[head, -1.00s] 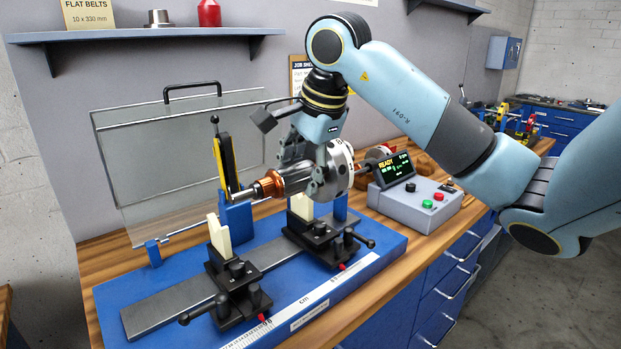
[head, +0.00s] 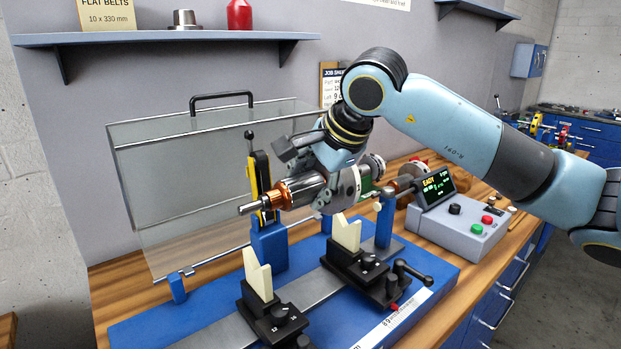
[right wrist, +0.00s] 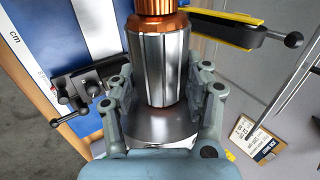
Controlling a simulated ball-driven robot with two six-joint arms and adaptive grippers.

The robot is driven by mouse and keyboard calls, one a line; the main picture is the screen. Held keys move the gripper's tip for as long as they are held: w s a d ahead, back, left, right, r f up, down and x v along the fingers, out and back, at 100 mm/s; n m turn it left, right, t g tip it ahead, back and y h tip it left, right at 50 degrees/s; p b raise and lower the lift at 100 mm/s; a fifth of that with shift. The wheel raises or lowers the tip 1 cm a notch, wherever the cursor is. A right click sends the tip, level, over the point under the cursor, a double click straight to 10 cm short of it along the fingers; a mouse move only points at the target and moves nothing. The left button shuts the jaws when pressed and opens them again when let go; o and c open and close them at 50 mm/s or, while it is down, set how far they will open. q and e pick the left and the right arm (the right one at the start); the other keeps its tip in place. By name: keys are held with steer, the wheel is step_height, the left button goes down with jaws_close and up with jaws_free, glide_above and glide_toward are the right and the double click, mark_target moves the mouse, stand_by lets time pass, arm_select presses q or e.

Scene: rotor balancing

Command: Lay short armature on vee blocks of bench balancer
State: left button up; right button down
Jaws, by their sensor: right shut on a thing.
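The short armature (head: 303,189) has a steel core, copper commutator and thin shaft. My right gripper (head: 338,180) is shut on its core and holds it above the bench balancer (head: 215,320). In the right wrist view the armature (right wrist: 160,70) lies between the two fingers of the gripper (right wrist: 163,105). The shaft end points left in the head view. Two cream vee blocks, the left one (head: 257,277) and the right one (head: 345,233), stand empty on black carriages below the armature. My left gripper is not in view.
A clear guard (head: 190,150) with a black handle stands behind the balancer. A blue post with a yellow-black arm (head: 262,180) stands close behind the armature's shaft. A grey control box (head: 460,228) with a lit screen sits at right. A shelf (head: 170,37) hangs above.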

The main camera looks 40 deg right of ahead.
arm_select(q)
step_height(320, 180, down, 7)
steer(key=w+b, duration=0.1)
steer(key=b, duration=0.6)
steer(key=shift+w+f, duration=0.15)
arm_select(e)
step_height(320, 180, down, 9)
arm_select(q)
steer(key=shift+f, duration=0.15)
arm_select(e)
steer(key=shift+w+f, duration=0.1)
arm_select(q)
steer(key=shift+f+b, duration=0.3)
steer(key=shift+b, duration=0.2)
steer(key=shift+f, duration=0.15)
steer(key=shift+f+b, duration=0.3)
steer(key=shift+b, duration=0.15)
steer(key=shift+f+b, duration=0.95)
arm_select(e)
steer(key=shift+f, duration=0.75)
